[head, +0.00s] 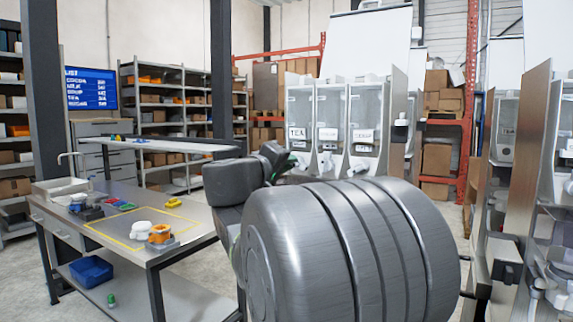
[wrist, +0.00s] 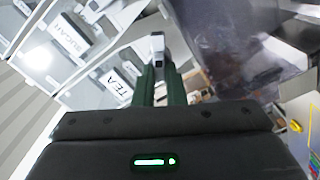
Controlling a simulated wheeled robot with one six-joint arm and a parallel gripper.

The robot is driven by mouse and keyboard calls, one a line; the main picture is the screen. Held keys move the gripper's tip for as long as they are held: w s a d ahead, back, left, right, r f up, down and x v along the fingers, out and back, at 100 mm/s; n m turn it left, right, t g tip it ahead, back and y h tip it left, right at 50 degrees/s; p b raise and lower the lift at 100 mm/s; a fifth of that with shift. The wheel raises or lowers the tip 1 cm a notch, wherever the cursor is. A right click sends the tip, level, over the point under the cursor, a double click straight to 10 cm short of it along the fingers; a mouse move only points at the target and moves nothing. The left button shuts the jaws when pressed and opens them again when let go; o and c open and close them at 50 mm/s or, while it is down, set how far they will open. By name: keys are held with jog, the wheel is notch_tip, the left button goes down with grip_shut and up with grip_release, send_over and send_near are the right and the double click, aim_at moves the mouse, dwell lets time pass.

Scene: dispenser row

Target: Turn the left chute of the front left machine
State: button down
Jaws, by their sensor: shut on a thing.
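The dispenser machine (head: 333,112) stands at the centre of the head view, with clear-fronted columns side by side. The left column carries a TEA label (head: 298,133), which also shows tilted in the wrist view (wrist: 122,81). My gripper (wrist: 159,72) has its dark green fingers closed on a small pale grey piece, the left chute (wrist: 157,47), by the TEA column. In the head view my arm covers most of the gripper and the left chute. The chute's turn angle cannot be told.
A workbench (head: 130,258) with a white cup (head: 141,230), an orange item and small coloured parts stands at left. Other dispensers (head: 550,150) stand close at right. A red rack (head: 468,110) and shelves (head: 165,100) are behind. Open floor lies between bench and machine.

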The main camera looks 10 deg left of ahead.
jog(key=n+p, duration=0.2)
jog(key=n, duration=0.5)
jog(key=n+p, duration=0.3)
jog(key=n, duration=0.5)
jog(key=n+p, duration=0.3)
jog(key=n, duration=0.5)
jog(key=shift+s+d+f, duration=0.1)
jog(key=shift+d+f, duration=0.05)
jog(key=shift+f, duration=0.15)
jog(key=shift+n, duration=0.4)
jog(key=shift+f, duration=0.1)
jog(key=c, duration=1.5)
grip_release()
jog(key=shift+s, duration=0.1)
jog(key=b+v, duration=0.1)
jog(key=v, duration=1.2)
jog(key=shift+s+b, duration=0.3)
jog(key=shift+b, duration=0.05)
